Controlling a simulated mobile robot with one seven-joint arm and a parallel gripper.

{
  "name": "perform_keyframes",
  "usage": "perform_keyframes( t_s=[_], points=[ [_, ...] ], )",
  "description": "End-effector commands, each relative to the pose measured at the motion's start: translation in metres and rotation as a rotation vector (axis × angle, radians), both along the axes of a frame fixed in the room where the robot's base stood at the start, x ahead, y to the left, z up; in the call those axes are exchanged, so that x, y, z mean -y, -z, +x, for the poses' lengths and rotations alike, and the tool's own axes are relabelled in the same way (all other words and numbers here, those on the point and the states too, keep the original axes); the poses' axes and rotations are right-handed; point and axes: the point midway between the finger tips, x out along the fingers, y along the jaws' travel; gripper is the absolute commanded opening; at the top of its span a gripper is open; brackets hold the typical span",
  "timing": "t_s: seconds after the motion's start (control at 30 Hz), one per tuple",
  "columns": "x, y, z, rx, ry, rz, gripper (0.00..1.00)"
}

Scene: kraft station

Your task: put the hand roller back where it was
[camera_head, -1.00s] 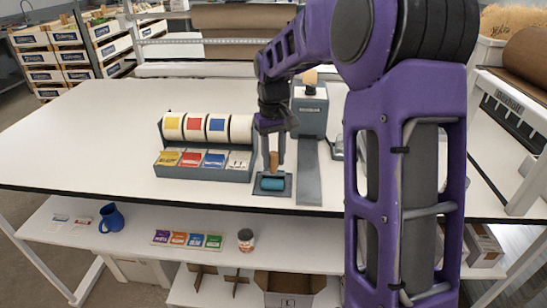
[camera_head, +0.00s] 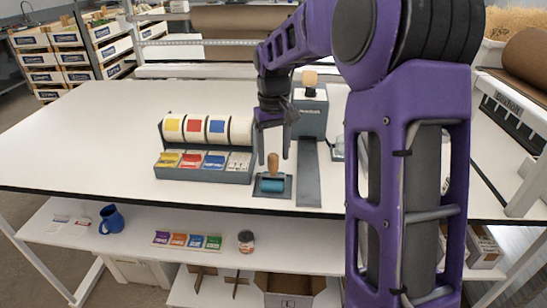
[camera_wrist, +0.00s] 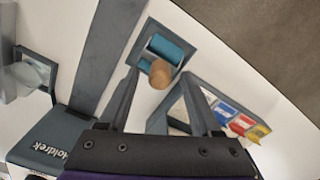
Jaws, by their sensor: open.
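The hand roller has a blue cylinder (camera_head: 272,185) and a wooden handle (camera_head: 273,163) standing up from it. It rests on a small dark grey tray (camera_head: 258,190) near the front edge of the white table. In the wrist view the roller's blue cylinder (camera_wrist: 168,48) lies in the tray (camera_wrist: 184,62), with the round handle end (camera_wrist: 161,74) toward the camera. My gripper (camera_head: 271,152) is open above the roller. In the wrist view its two fingers (camera_wrist: 165,92) stand apart on either side of the handle end, and nothing is visibly clamped.
A dispenser with coloured-label rolls (camera_head: 205,128) and several colour cards stands left of the tray. A grey strip (camera_head: 308,175) and a grey device (camera_head: 312,115) are to the right. The table's left part is clear. A lower shelf holds a blue mug (camera_head: 111,219) and a jar (camera_head: 246,241).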

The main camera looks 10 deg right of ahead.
Motion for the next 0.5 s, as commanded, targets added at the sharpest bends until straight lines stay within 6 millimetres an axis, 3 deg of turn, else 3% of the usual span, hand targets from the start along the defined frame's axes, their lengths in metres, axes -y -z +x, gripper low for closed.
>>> perform_keyframes(
  t_s=[0.3,0.5],
  points=[
    [0.000,-0.070,0.000,0.003,0.001,-0.001,0.65],
    [0.000,-0.096,0.000,0.002,0.000,0.000,0.65]
  ],
)
